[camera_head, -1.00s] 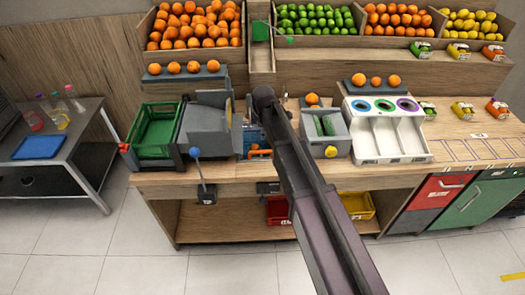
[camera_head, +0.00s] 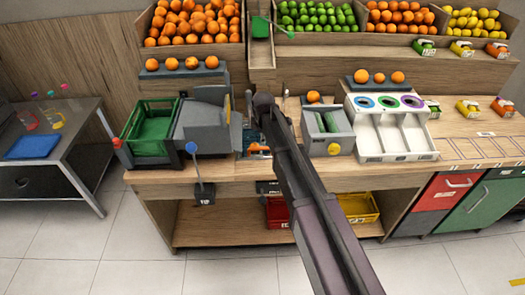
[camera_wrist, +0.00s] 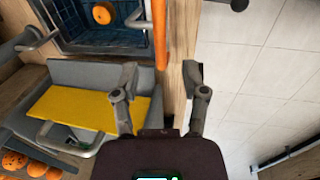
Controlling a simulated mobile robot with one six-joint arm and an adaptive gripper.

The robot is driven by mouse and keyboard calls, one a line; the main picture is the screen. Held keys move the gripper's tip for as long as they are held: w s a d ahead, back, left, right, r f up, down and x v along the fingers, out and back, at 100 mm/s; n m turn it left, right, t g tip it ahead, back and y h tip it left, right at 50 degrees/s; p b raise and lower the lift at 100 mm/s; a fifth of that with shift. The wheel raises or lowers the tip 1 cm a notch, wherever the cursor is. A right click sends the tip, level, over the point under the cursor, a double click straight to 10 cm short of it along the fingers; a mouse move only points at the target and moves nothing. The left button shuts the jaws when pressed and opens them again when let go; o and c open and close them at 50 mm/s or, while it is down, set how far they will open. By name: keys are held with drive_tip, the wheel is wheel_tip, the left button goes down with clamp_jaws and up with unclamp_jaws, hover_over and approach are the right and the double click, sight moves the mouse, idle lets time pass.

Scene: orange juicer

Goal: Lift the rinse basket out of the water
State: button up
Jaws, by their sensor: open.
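The blue rinse basket (camera_wrist: 75,42) shows in the upper left of the wrist view, with an orange (camera_wrist: 101,14) inside. An orange bar (camera_wrist: 159,35) runs along its right side. The head view hides my fingers. The water level cannot be made out.
Left of the basket are a grey machine (camera_head: 208,118) and a green crate (camera_head: 152,128). To the right stand a grey juicer with a yellow knob (camera_head: 326,130) and a white sorting bin (camera_head: 392,133). A yellow panel (camera_wrist: 75,107) lies beside my fingers in the wrist view.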

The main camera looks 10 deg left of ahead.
sight(262, 148)
drive_tip(key=shift+w+a+f+b, duration=0.1)
drive_tip(key=shift+w+f+b, duration=0.1)
drive_tip(key=shift+f+b, duration=0.85)
drive_tip(key=shift+w+a+f+b, duration=0.1)
drive_tip(key=shift+w+f+b, duration=0.1)
drive_tip(key=shift+f+b, duration=0.8)
drive_tip(key=shift+w+f+b, duration=0.2)
drive_tip(key=shift+f+b, duration=0.7)
drive_tip(key=shift+f, duration=0.3)
clamp_jaws()
